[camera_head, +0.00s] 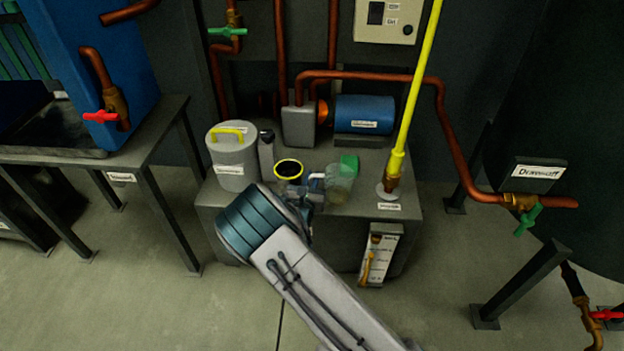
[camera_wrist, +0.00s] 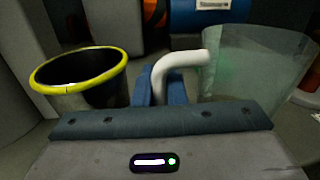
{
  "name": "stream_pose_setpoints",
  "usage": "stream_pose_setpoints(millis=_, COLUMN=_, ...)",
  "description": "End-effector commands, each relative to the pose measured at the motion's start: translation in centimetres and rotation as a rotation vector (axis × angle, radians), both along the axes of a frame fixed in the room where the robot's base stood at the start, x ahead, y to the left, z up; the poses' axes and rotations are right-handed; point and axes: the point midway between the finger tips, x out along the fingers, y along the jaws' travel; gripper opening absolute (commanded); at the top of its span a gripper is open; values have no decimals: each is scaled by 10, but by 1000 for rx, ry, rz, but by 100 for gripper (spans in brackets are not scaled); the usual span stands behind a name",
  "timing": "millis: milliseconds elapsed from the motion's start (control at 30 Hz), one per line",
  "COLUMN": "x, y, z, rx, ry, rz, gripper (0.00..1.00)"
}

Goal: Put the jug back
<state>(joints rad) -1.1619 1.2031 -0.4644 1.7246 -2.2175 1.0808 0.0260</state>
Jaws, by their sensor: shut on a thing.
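The clear jug (camera_head: 341,184) with a white handle is over the grey bench, at the end of my arm. In the wrist view the clear jug (camera_wrist: 255,75) is at the right and its white handle (camera_wrist: 180,61) reaches left between my blue fingers. My gripper (camera_head: 313,186) is shut on the handle; in the wrist view my gripper (camera_wrist: 163,88) shows its fingers either side of it. The jug looks upright. Whether its base touches the bench top cannot be told.
A yellow-rimmed cup (camera_head: 288,168) stands close left of the jug. A grey canister (camera_head: 232,160) with a yellow handle is farther left. A green block (camera_head: 349,163) is behind the jug, a blue motor (camera_head: 364,114) at the back, and a yellow pole (camera_head: 409,110) at the right.

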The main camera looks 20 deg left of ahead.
Motion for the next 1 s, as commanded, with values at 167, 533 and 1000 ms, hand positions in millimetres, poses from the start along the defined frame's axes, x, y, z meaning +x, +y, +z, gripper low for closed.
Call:
stream_pose_setpoints(millis=167, x=0, y=0, z=-1, rx=0, ry=0, rz=0, gripper=33)
stream_pose_setpoints(millis=533, x=-11, y=0, z=2, rx=-1, ry=3, rz=2, gripper=33)
stream_pose_setpoints(millis=1000, x=-103, y=-10, z=3, rx=-1, ry=2, rz=1, gripper=33)
